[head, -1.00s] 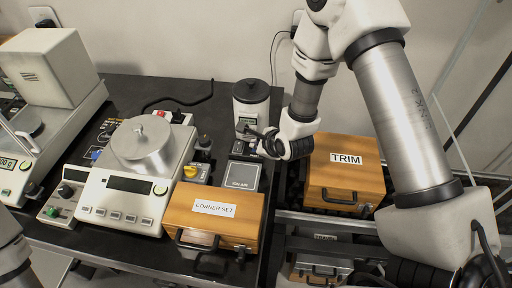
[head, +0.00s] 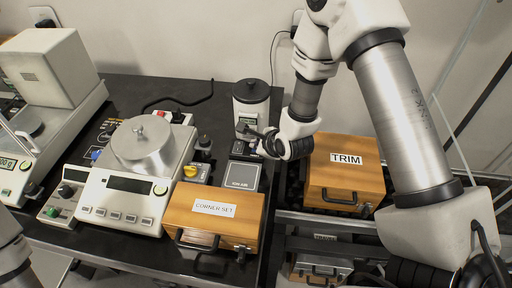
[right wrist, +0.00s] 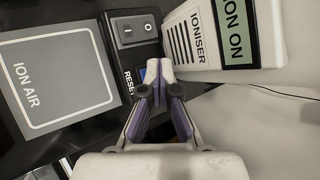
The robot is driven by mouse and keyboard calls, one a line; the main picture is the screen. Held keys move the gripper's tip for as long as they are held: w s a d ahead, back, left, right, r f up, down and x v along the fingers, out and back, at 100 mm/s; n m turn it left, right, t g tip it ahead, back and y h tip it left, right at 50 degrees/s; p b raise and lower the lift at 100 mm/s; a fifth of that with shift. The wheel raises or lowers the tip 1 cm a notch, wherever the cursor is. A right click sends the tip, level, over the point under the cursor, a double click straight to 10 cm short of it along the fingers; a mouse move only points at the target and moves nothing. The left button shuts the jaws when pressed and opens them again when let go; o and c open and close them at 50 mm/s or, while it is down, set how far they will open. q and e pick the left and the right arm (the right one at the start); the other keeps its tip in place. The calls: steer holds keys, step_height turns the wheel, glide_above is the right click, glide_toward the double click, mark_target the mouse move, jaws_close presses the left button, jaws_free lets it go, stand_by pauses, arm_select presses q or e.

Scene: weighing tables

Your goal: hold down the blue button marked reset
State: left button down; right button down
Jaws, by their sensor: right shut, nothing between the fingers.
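The blue button (right wrist: 142,72) shows in the right wrist view as a small blue patch beside the white word RESET, on a black panel. My right gripper (right wrist: 158,72) is shut and empty, with its fingertips together at the button and covering part of it. Whether the tips press it or only hover over it I cannot tell. In the head view my right gripper (head: 252,134) reaches in from the right, in front of the white ioniser (head: 250,92), and the button is hidden there. My left gripper is not in view.
A black and grey rocker switch (right wrist: 135,30) sits just above the button. The ioniser's display (right wrist: 238,30) reads ION ON. The grey ION AIR plate (head: 241,175) lies close by. A wooden CORNER SET case (head: 213,222) and a TRIM case (head: 345,180) stand near.

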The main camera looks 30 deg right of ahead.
mark_target(257, 128)
steer(key=shift+r+p, duration=0.55)
steer(key=shift+r, duration=0.25)
steer(key=shift+r, duration=0.1)
step_height(257, 128, up, 5)
steer(key=p, duration=0.3)
steer(key=shift+p, duration=0.35)
